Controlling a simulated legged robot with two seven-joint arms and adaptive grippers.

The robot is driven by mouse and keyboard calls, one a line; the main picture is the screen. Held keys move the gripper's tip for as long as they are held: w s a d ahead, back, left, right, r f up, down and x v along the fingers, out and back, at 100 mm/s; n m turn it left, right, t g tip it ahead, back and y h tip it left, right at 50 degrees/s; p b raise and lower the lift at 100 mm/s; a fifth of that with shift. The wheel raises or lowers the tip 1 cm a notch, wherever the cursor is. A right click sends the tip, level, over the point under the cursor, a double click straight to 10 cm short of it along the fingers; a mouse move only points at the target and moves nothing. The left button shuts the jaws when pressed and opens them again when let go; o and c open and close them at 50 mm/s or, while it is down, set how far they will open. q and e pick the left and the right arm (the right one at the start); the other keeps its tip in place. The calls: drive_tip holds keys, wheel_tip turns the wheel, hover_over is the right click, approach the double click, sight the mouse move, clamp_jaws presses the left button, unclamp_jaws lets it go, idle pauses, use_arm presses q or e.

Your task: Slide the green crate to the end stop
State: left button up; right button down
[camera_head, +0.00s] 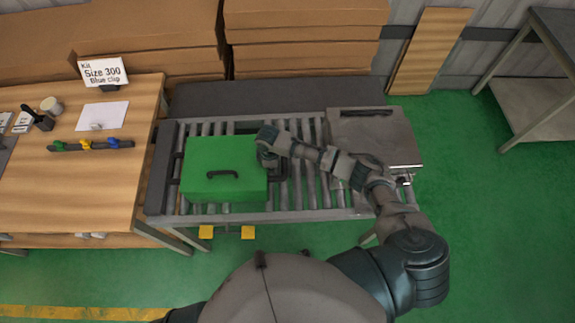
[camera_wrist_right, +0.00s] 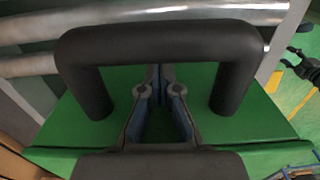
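The green crate (camera_head: 212,157) sits flat on the roller conveyor (camera_head: 310,190), toward its left end. A dark bar, apparently the end stop (camera_head: 160,165), crosses the conveyor's left end, with a narrow gap to the crate. My right gripper (camera_head: 268,163) is at the crate's right side. In the right wrist view the crate's black side handle (camera_wrist_right: 160,42) arches across my right fingers (camera_wrist_right: 160,85), which converge inside its loop and look shut together. The handle bar hides their tips, so contact is unclear. My left gripper is out of view.
A wooden table (camera_head: 60,190) with a sign (camera_head: 103,71) stands left. A grey flat-topped unit (camera_head: 372,140) adjoins the conveyor's right end. Cardboard boxes (camera_head: 300,40) stack behind. Bare rollers lie right of the crate.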

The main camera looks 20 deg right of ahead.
sight(243, 161)
drive_tip(key=w+a, duration=0.1)
drive_tip(key=a, duration=0.2)
drive_tip(key=w+a, duration=0.1)
drive_tip(key=a, duration=0.2)
drive_tip(key=w+a+b, duration=0.1)
drive_tip(key=a, duration=0.2)
drive_tip(key=shift+a, duration=0.3)
drive_tip(key=shift+d, duration=0.2)
drive_tip(key=shift+r, duration=0.15)
drive_tip(key=shift+r+p, duration=0.65)
drive_tip(key=shift+p, duration=0.25)
wheel_tip(243, 161, up, 8)
drive_tip(key=p, duration=0.8)
drive_tip(key=shift+f, duration=0.25)
drive_tip(key=shift+r+p, duration=0.45)
drive_tip(key=shift+p, duration=0.2)
drive_tip(key=shift+f, duration=0.1)
